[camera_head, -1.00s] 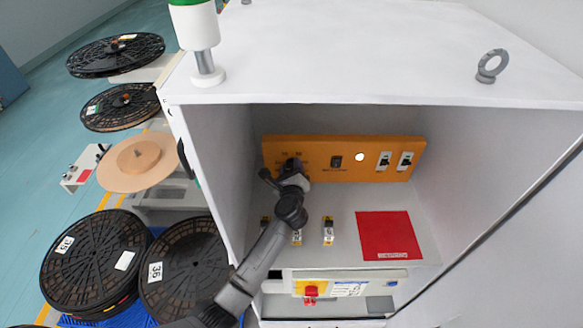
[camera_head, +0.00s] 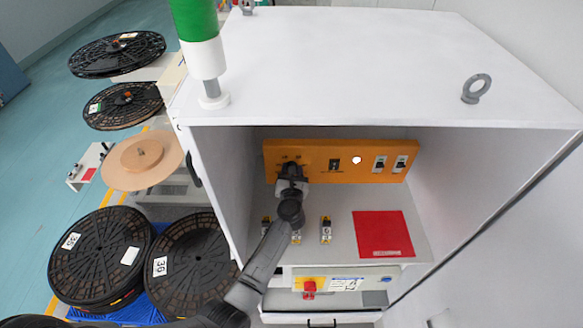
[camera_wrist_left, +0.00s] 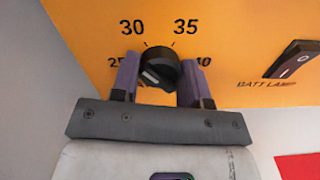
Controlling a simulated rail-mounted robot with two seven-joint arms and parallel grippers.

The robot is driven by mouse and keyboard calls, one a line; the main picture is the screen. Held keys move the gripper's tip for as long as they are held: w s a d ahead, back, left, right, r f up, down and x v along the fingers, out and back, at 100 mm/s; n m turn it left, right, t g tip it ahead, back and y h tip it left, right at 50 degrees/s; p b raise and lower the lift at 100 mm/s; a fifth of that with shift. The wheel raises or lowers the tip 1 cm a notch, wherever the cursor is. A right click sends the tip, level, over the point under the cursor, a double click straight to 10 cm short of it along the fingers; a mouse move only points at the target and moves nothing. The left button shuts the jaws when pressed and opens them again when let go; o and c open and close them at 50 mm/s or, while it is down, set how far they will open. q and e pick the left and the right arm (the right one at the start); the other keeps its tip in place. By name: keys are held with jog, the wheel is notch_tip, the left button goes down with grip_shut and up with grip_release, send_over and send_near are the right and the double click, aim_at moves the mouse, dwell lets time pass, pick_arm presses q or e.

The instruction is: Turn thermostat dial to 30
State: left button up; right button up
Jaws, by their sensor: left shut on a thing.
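The thermostat dial (camera_wrist_left: 160,68) is a black round knob on the orange panel (camera_wrist_left: 230,30), with the numbers 25, 30, 35 and 40 around it. A pale mark on its face sits toward the lower left; I cannot tell which number the dial is set to. My left gripper (camera_wrist_left: 158,74) is shut on the dial, one finger on each side, partly covering 25 and 40. In the head view my left gripper (camera_head: 292,178) reaches the left part of the panel and mostly hides the dial. My right gripper is not in view.
The panel is inside an open white cabinet (camera_head: 350,65) with side walls close by. A batt lamp switch (camera_wrist_left: 293,60) is right of the dial. A red sheet (camera_head: 383,234) and small breakers (camera_head: 326,230) lie below. Black reels (camera_head: 100,255) stand outside, left.

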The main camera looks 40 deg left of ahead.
pick_arm(q)
jog(key=shift+m+p, duration=0.35)
jog(key=shift+m, duration=0.45)
jog(key=o, duration=0.9)
jog(key=shift+s, duration=0.1)
jog(key=shift+v, duration=3.75)
